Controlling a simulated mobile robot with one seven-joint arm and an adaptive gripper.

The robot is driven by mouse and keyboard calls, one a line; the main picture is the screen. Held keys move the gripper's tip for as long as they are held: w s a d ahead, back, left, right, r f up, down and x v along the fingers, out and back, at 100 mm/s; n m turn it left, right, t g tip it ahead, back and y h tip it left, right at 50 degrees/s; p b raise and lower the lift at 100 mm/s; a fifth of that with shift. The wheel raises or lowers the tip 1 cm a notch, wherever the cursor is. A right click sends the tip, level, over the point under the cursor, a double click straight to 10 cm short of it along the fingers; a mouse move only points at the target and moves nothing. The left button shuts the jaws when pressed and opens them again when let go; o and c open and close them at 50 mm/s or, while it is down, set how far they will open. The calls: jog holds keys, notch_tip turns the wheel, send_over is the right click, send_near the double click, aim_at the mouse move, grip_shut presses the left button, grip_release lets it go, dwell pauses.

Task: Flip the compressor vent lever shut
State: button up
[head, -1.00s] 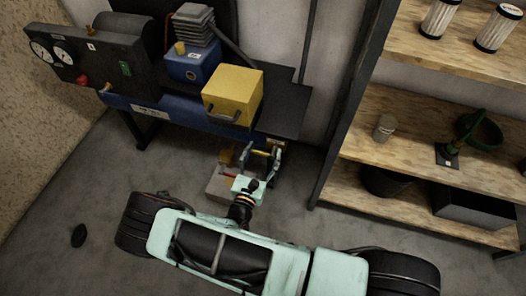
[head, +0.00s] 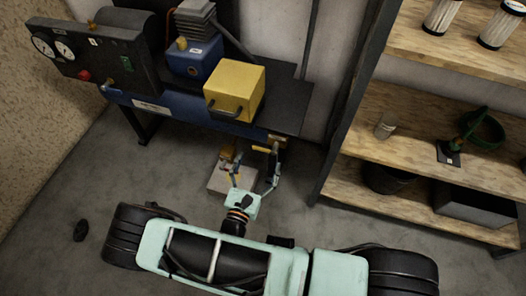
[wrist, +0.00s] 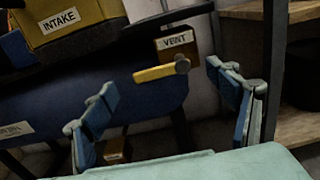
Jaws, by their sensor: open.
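The vent lever (wrist: 160,72) is a yellow bar lying roughly level. It points left from a round pivot on a brown block labelled VENT (wrist: 175,40). In the head view the lever (head: 261,149) shows under the right end of the compressor bench. My gripper (wrist: 162,84) is open and empty, its blue-grey fingers wide apart. In the wrist view the lever appears between the fingertips, and I see no contact. In the head view my gripper (head: 256,160) is just on the near side of the lever.
A yellow box labelled INTAKE (wrist: 75,20) sits on the bench above left. A pale block (head: 222,183) with an orange-yellow fitting stands on the floor, left of my gripper. Wooden shelves (head: 420,185) stand at the right. Open floor lies at the left.

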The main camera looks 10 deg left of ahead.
jog(key=s, duration=0.5)
jog(key=shift+s+a, duration=0.2)
jog(key=shift+s, duration=0.2)
